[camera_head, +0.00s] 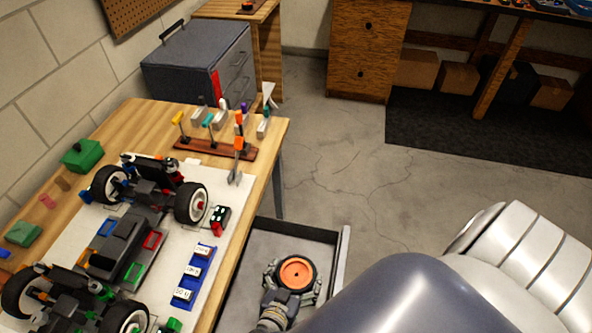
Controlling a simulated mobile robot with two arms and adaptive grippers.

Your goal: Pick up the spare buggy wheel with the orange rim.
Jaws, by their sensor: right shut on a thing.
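The spare wheel with the orange rim (296,273) is in the open grey drawer or tray (240,262) beside the workbench. Its black tyre shows around the orange disc. My right gripper (293,285) reaches in from the lower right and is shut on the wheel, with its fingers at the tyre's sides. I cannot tell whether the wheel touches the tray floor. My left gripper is not in view.
The RC buggy (128,245) with white-rimmed wheels stands on a white mat on the wooden bench (130,118). A tool rack (215,149) stands at the bench's far end. A dark toolbox (190,65) is behind. Grey floor lies open to the right.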

